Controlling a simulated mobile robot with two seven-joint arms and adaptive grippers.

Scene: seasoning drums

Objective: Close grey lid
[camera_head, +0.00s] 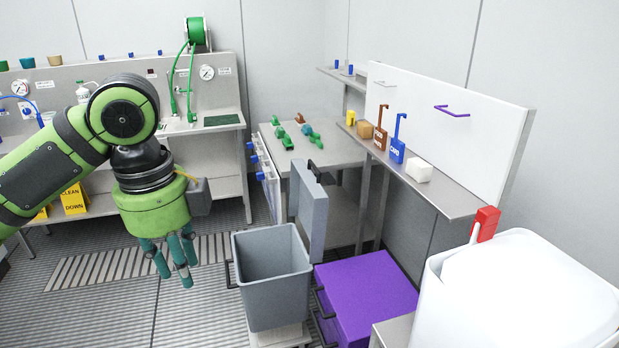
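The grey lid (313,212) stands upright, swung open at the right rear edge of the grey bin (272,289). The bin is open and its inside looks empty. My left gripper (172,270) hangs with its fingers pointing down, to the left of the bin and apart from both bin and lid. Its teal fingers are spread and hold nothing that I can see. My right gripper is not in view.
A purple box (366,294) stands right of the bin. A white container (520,295) with a red-handled tool (486,225) is at the lower right. A shelf (452,203) with scoops is on the right. Open floor lies left of the bin.

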